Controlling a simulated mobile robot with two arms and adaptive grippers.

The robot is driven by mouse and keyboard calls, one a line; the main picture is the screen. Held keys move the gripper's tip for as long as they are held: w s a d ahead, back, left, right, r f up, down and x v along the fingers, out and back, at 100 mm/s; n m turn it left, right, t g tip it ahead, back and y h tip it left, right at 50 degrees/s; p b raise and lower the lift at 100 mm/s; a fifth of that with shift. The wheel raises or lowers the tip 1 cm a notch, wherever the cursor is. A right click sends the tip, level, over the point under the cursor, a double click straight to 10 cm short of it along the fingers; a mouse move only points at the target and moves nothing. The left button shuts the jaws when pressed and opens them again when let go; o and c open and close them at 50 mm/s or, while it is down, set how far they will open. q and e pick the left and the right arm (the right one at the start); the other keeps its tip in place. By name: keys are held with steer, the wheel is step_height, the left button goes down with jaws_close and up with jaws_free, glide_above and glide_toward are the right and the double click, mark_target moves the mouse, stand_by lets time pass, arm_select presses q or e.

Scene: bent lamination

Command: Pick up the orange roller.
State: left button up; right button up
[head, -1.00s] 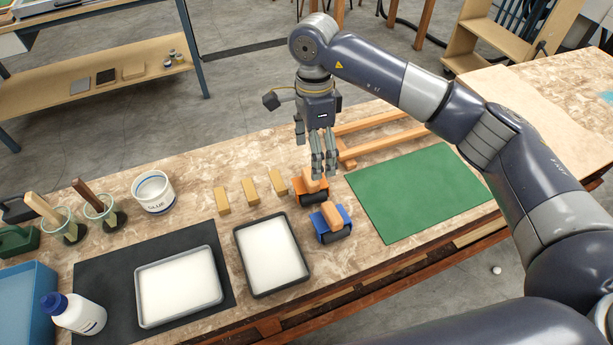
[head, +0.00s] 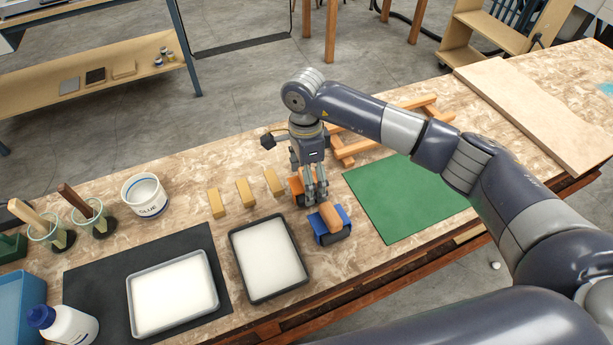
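The orange roller (head: 296,187) lies on the workbench behind the blue roller. Only its orange frame on the left side shows clearly. Its handle and most of its body are hidden behind my fingers. My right gripper (head: 314,201) points down at the orange roller, with its fingers low and in front of it. I cannot tell whether the fingers are closed on the handle. My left gripper is not in view.
The blue roller (head: 332,225) with a wooden handle sits just in front of my fingers. A dark tray (head: 284,295) with white contents is front left, wooden blocks (head: 245,192) are left, and a green mat (head: 405,195) is right.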

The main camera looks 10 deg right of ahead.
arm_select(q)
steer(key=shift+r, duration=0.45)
arm_select(e)
steer(key=shift+s+f, duration=0.1)
steer(key=shift+f, duration=1.2)
steer(key=c, duration=1.2)
steer(key=shift+c, duration=0.2)
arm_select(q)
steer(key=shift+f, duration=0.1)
arm_select(e)
steer(key=shift+r, duration=0.15)
